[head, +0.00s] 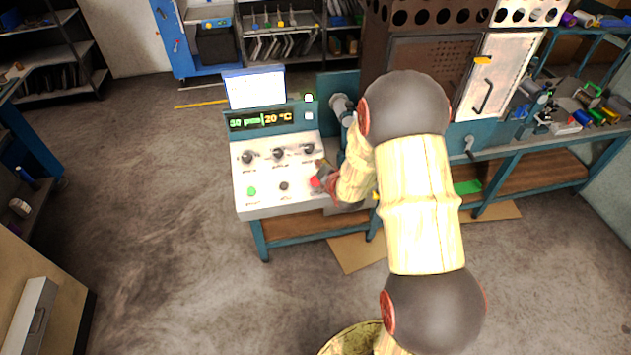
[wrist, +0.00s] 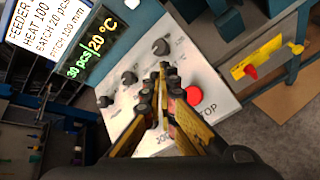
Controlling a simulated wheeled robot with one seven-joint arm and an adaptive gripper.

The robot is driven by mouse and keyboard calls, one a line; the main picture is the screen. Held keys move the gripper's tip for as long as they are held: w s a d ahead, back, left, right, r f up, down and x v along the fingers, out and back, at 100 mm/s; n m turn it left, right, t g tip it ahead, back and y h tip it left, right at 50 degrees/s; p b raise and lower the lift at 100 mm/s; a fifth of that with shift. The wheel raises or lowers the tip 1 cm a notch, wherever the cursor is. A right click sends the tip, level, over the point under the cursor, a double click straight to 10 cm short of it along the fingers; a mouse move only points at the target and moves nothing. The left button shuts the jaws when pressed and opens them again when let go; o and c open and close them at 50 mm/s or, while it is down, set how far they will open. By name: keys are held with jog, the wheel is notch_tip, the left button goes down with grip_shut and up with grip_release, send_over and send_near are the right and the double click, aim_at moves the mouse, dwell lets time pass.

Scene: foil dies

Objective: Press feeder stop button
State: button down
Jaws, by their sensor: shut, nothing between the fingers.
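The feeder control panel (head: 262,190) is a light sloped console with knobs and buttons. The red stop button (wrist: 193,97) shows in the wrist view just right of my fingertips, with "STOP" lettering beside it. In the head view the red button (head: 315,183) is partly covered by my gripper (head: 322,171). In the wrist view my gripper (wrist: 162,68) is shut and empty, its fingers pointing over the panel to the left of the red button. I cannot tell whether the fingers touch the panel. A green button (head: 251,191) and a dark button (head: 284,186) sit left of the red one.
A row of black knobs (head: 278,154) stands above the buttons. A display (head: 262,120) reads 30 pcs and 20 °C, below a lit screen (head: 255,88). A yellow plate with a red knob (wrist: 251,72) is to the right. Open floor (head: 150,230) lies left.

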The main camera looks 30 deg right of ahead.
jog(key=shift+f, duration=0.1)
jog(key=b, duration=0.4)
send_over(318, 183)
jog(key=f, duration=0.4)
jog(key=s+f, duration=0.1)
jog(key=f, duration=0.1)
jog(key=shift+a+f, duration=0.1)
jog(key=shift+f, duration=0.25)
jog(key=shift+w+f+b, duration=0.3)
jog(key=shift+f+b, duration=0.35)
jog(key=shift+f, duration=0.25)
jog(key=shift+w+f+b, duration=0.1)
jog(key=shift+f+b, duration=0.15)
jog(key=shift+b, duration=0.45)
jog(key=shift+w+f+b, duration=0.15)
jog(key=shift+f+b, duration=0.4)
jog(key=shift+b, duration=0.15)
dwell(0.7)
jog(key=shift+r, duration=0.1)
jog(key=shift+s+r+p, duration=0.3)
jog(key=shift+r, duration=0.6)
